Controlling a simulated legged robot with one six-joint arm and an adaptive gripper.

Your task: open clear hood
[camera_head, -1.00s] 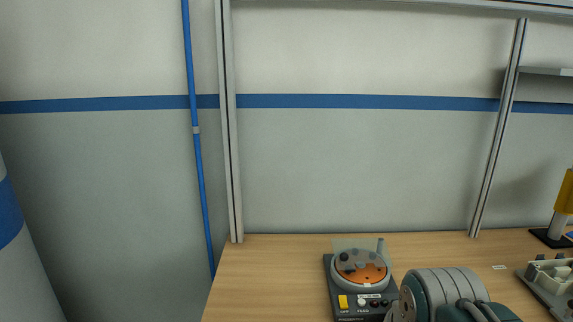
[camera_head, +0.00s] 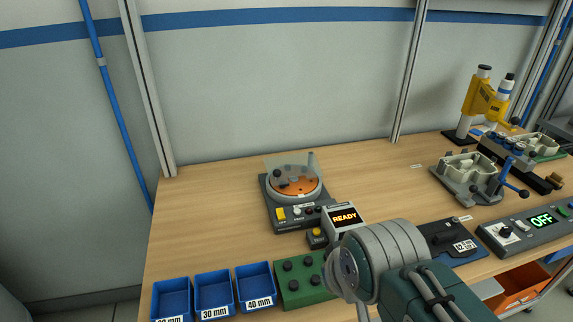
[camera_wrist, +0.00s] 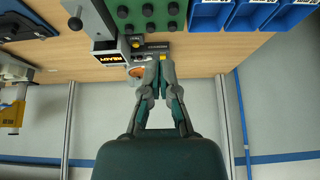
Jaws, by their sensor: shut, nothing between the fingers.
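A small round feeder unit (camera_head: 285,220) with a black base, grey ring and orange disc (camera_head: 296,187) stands on the bench in the head view. A clear, see-through plate (camera_head: 280,161), which looks like the hood, shows at the rear of the ring; I cannot tell whether it is raised or closed. In the wrist view my gripper (camera_wrist: 159,66) is shut and empty. Its fingertips overlap the feeder in the picture, with the orange disc (camera_wrist: 137,72) just left of them; contact cannot be told. The fingers partly hide the feeder. The head view shows my arm, not the fingertips.
A READY display (camera_head: 345,217) stands close to the feeder's right. A green studded block (camera_head: 300,282) and blue bins (camera_head: 214,294) line the front edge. Grey fixtures (camera_head: 470,178) and a yellow press (camera_head: 480,102) stand right. Bench is clear left of and behind the feeder.

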